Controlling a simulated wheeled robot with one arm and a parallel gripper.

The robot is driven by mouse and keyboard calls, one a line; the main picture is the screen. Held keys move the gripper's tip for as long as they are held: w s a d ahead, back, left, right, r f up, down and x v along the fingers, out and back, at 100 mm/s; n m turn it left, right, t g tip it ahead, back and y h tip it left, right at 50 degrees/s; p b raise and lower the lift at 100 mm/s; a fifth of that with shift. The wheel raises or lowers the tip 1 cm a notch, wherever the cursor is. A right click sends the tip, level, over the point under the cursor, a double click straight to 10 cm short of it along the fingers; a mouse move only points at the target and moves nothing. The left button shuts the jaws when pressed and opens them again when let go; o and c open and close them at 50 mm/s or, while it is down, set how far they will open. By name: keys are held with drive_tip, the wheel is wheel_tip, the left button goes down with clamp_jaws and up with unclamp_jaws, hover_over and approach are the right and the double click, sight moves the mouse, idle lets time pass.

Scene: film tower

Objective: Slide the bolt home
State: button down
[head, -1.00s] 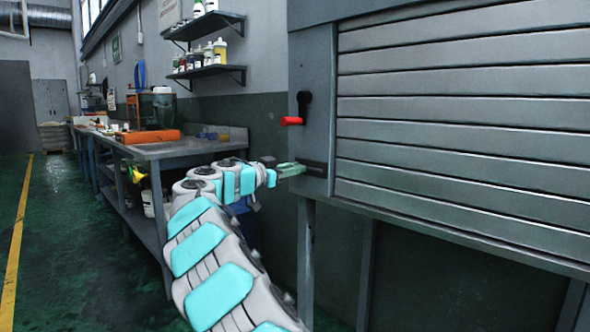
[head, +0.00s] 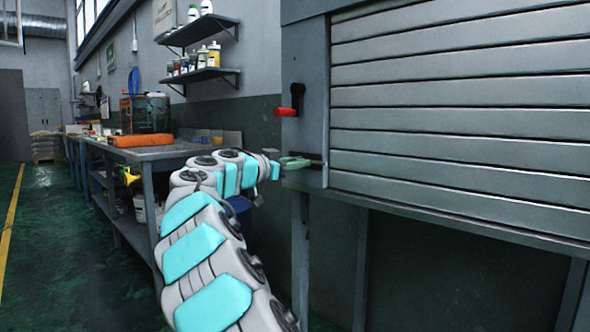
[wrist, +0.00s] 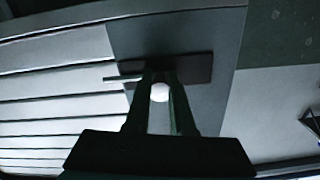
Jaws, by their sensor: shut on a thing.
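The bolt sits low on the grey metal panel beside the slatted shutter, on a dark plate (head: 318,163). In the wrist view the dark bolt plate (wrist: 196,68) lies just beyond my fingertips, and a thin pale bar (wrist: 122,78) sticks out to its left. My gripper (head: 303,163) is at the bolt. In the wrist view my gripper (wrist: 160,80) is shut on the bolt's round whitish knob (wrist: 160,92), which shows between the two dark fingers. The fingers hide part of the bolt, so how far it is slid is unclear.
A red-handled lever (head: 289,112) is on the panel above the bolt. The slatted shutter (head: 460,110) fills the right. A workbench (head: 165,152) runs along the wall at left, under shelves with bottles. The green floor at far left is clear.

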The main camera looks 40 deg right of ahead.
drive_tip(key=c, duration=0.8)
unclamp_jaws()
drive_tip(key=shift+o, duration=0.2)
drive_tip(key=shift+a, duration=0.1)
drive_tip(key=a, duration=0.7)
drive_tip(key=shift+s+a, duration=0.3)
drive_tip(key=shift+a, duration=0.05)
